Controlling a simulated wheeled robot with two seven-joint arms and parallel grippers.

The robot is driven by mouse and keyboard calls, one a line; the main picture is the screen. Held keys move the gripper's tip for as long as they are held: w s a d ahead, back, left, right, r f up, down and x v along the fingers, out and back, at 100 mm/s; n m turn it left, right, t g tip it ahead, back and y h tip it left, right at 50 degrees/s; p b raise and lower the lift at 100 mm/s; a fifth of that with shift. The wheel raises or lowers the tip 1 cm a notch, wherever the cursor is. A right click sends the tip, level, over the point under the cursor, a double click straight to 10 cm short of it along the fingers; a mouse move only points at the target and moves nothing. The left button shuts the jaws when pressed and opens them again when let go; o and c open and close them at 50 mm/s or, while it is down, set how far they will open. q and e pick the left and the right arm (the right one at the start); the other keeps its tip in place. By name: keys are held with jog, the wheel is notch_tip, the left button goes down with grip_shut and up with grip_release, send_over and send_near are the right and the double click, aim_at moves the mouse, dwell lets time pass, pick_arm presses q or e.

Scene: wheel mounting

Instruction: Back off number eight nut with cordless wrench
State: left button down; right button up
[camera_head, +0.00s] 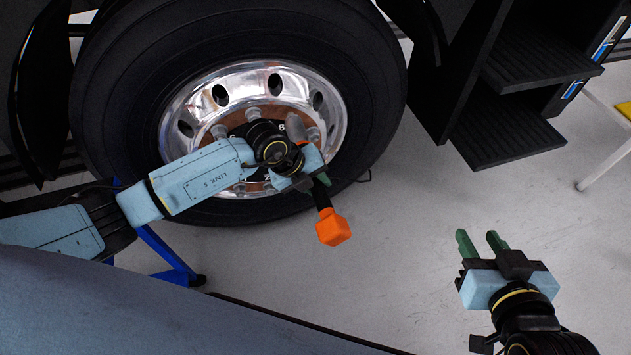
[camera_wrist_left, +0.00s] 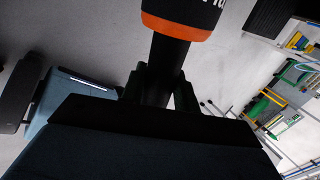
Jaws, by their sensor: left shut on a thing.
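My left gripper (camera_head: 318,180) is shut on the handle of the cordless wrench, whose orange battery end (camera_head: 333,228) hangs below. The wrench's grey head (camera_head: 296,128) is in front of the wheel hub, by the number 8 mark (camera_head: 282,126). I cannot tell whether its socket sits on the number eight nut, as the head and my arm hide that spot. In the left wrist view the dark wrench handle (camera_wrist_left: 166,65) stands between the green fingers, below an orange and black part. My right gripper (camera_head: 482,243) is open and empty at the right, away from the wheel.
The big tyre (camera_head: 365,75) surrounds a polished rim (camera_head: 205,88) with several holes and nuts. Black steps (camera_head: 510,130) stand right of the wheel. A blue stand (camera_head: 170,258) is on the floor below the tyre. The grey floor between the wheel and my right gripper is clear.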

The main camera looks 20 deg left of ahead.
aim_at(323, 204)
pick_arm(q)
jog(key=shift+w+r, duration=0.15)
jog(key=shift+r, duration=0.05)
jog(key=shift+s+d+p, duration=0.6)
jog(key=shift+s+p, duration=0.2)
jog(key=shift+s+d+p, duration=0.55)
jog(key=shift+s+p, duration=0.25)
jog(key=shift+f, duration=0.1)
jog(key=shift+s+d+p, duration=0.4)
jog(key=shift+s+p, duration=0.15)
jog(key=shift+s, duration=0.05)
jog(key=shift+s+d+p, duration=0.35)
jog(key=shift+s+p, duration=0.15)
jog(key=shift+s, duration=0.05)
jog(key=shift+s+d+p, duration=0.65)
jog(key=shift+s+p, duration=0.05)
jog(key=shift+s, duration=0.25)
